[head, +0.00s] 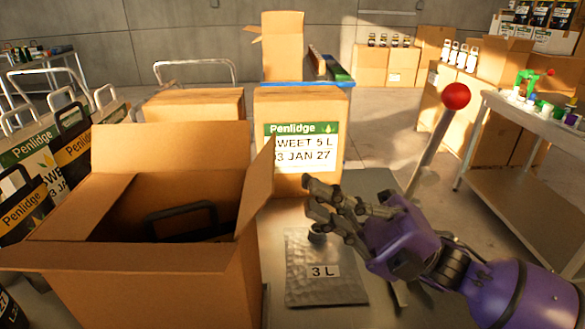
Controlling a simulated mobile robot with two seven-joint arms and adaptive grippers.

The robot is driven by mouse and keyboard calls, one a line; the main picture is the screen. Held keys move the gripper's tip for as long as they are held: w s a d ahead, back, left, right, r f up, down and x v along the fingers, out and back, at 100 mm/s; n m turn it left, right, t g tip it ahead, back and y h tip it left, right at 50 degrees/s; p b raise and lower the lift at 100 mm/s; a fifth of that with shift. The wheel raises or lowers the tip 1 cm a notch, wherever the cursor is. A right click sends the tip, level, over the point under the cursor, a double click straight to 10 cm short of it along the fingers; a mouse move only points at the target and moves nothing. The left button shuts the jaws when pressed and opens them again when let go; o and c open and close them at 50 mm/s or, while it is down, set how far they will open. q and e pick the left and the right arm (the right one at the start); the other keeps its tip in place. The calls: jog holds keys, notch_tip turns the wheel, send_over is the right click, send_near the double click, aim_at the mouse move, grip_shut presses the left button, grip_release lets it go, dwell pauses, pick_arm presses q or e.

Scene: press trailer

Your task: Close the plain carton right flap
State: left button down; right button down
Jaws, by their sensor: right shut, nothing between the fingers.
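The plain brown carton (165,295) stands open at the front left. Its right flap (257,187) stands up, leaning a little to the right. The back flap (170,148) stands upright, and the front flap (120,257) lies folded out toward me. The left flap (70,210) slopes at the left side. A black handle (182,215) shows inside the carton. My right gripper (313,204) is shut and empty, to the right of the right flap, with a gap between them. My left gripper is not in view.
A lever with a red ball (455,96) rises at the right. Penlidge containers (75,150) crowd the left; a table (540,118) stands at the right.

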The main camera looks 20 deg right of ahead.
aim_at(269, 166)
jog(key=p+x, duration=0.1)
jog(key=x, duration=0.3)
jog(key=shift+r, duration=0.15)
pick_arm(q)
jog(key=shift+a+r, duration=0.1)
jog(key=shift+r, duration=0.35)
pick_arm(e)
jog(key=shift+w+a+r, duration=0.1)
jog(key=shift+a+r, duration=0.05)
jog(key=shift+a, duration=0.2)
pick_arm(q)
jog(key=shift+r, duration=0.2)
pick_arm(e)
jog(key=shift+w, duration=0.1)
